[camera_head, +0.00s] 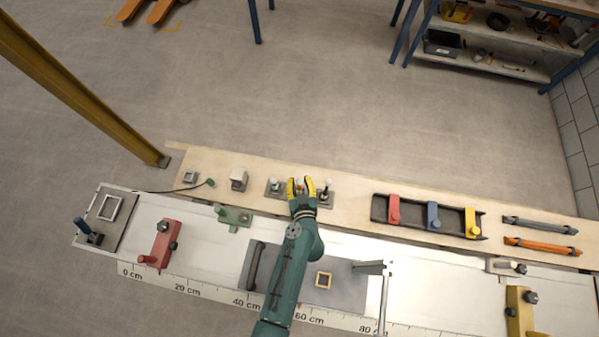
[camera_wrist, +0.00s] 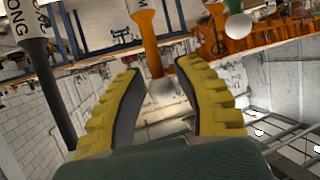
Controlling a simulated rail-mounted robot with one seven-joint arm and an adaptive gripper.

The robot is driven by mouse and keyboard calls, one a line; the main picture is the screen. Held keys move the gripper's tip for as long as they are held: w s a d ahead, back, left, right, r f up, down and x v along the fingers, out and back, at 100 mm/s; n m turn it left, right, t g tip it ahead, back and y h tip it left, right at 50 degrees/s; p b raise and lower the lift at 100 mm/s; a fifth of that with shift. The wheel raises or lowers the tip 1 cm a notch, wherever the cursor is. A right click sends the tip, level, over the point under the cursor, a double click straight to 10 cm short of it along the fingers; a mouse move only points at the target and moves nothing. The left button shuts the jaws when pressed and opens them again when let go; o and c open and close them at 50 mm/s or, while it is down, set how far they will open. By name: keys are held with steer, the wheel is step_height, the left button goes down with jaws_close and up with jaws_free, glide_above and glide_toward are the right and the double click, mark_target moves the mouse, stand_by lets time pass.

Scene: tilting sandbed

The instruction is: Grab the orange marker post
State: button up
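The orange marker post (camera_wrist: 147,35) has a white ball at its end, and in the wrist view that ball lies between my two yellow finger pads. In the head view only a small part of the post (camera_head: 300,186) shows between the pads. My gripper (camera_head: 301,184) is open, also in the wrist view (camera_wrist: 160,92), with a gap visible on both sides of the ball. I see no contact.
A black post (camera_wrist: 40,70) stands left of my gripper in the wrist view, and right of it in the head view (camera_head: 327,188). A green post (camera_head: 275,186) stands close on the other side; its white ball (camera_wrist: 238,26) shows in the wrist view. A pale block (camera_head: 239,177) is farther left.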

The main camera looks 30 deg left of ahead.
jaws_close()
